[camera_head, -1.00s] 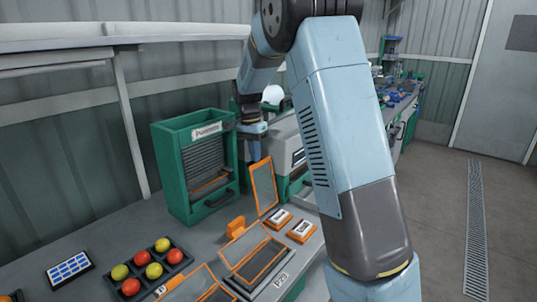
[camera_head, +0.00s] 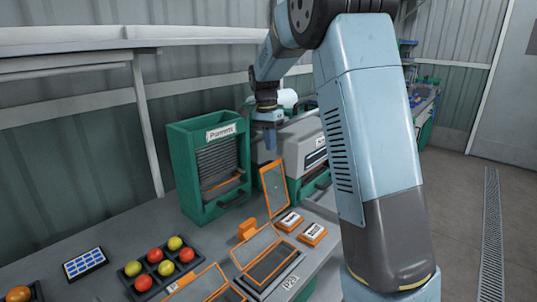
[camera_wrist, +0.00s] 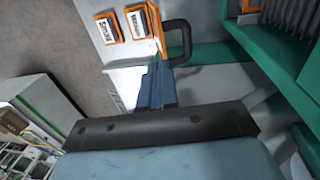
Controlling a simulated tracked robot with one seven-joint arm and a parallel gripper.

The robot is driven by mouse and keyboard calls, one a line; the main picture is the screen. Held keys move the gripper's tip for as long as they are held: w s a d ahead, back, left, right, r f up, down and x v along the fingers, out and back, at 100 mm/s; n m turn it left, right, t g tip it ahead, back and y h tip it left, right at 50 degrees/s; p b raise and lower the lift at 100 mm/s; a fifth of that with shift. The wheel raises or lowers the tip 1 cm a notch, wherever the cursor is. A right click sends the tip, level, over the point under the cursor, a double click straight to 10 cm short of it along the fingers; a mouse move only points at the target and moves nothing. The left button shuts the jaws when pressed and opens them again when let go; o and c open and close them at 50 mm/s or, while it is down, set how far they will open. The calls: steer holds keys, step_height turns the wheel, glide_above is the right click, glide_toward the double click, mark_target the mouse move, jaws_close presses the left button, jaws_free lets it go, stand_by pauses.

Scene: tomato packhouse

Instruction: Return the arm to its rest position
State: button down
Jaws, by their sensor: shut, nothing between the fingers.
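My arm rises at the right of the head view, bends at the top and reaches down to the left. My gripper (camera_head: 270,143) hangs above the bench, fingers pointing down, in front of the grey-and-green machine and right of the green cabinet. It is shut and empty. In the wrist view the blue gripper fingers (camera_wrist: 157,85) are together, with a black handle beyond them. The gripper looks clear of the things around it, though the exact gap to the machine cannot be told.
The green cabinet (camera_head: 187,180) stands on the bench. The orange-framed lid (camera_head: 275,189) stands up below my gripper, near two small orange-edged boxes (camera_head: 312,234). A black tray (camera_head: 138,285) holds red and yellow tomatoes. A blue panel (camera_head: 85,263) lies at left. The floor (camera_head: 460,215) is open at right.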

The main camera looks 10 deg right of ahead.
step_height(320, 180, up, 6)
steer(key=w+a, duration=0.1)
steer(key=w, duration=0.1)
steer(key=s+d+r+n+t, duration=0.25)
steer(key=s+r, duration=0.35)
steer(key=s, duration=0.3)
steer(key=s+d+f+n+t, duration=0.1)
steer(key=s+n, duration=0.3)
steer(key=s, duration=1)
steer(key=s+d+f+n+t, duration=0.1)
steer(key=s+f+n+t, duration=0.2)
steer(key=s, duration=1.2)
steer(key=shift+s+d+f+n+y, duration=0.2)
steer(key=shift+d+f+n+y, duration=0.2)
steer(key=shift+n, duration=0.25)
